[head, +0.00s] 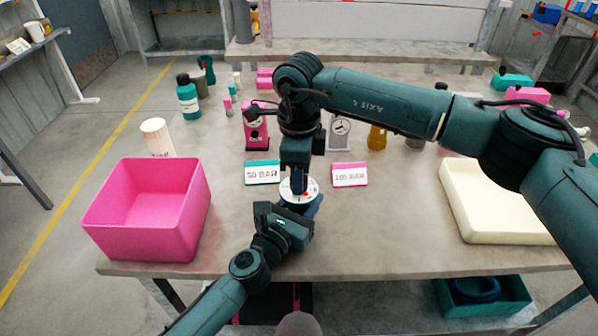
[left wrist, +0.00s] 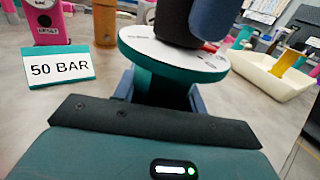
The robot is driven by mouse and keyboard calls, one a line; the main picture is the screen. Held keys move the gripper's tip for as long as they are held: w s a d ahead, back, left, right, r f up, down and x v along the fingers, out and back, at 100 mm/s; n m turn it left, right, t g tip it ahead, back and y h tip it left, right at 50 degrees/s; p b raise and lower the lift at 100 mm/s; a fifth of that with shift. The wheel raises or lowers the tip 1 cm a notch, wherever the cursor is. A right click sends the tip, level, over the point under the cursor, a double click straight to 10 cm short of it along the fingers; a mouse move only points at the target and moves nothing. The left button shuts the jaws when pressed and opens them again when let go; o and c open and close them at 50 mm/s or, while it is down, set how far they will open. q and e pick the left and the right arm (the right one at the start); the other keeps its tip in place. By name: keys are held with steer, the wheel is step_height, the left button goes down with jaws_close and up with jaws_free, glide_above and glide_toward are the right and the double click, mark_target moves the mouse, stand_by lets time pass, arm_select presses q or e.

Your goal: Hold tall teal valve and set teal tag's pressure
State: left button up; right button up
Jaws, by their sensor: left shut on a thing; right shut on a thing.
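The teal valve (left wrist: 165,87) stands on the table with a white dial on top (head: 313,190); the dial also shows in the left wrist view (left wrist: 150,45). My left gripper (head: 305,207) is shut on the valve's body below the dial. My right gripper (head: 298,187) comes down from above and is shut on the dial's top part, which its fingers mostly hide. A bit of red pointer (left wrist: 210,47) shows beside them. The teal tag (head: 262,172) behind the valve reads 50 BAR, also in the left wrist view (left wrist: 58,66). The dial's numbers are too small to read.
A pink-edged tag (head: 349,175) stands right of the teal one. A pink bin (head: 150,225) is at the left and a cream tray (head: 505,228) at the right. A pink device (head: 256,132), a gauge stand (head: 340,132) and several bottles stand behind. The front table is clear.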

steer(key=shift+r+n, duration=0.1)
steer(key=shift+n, duration=0.3)
steer(key=o, duration=1)
step_height(320, 180, up, 12)
stand_by(0.4)
arm_select(q)
steer(key=o, duration=1.3)
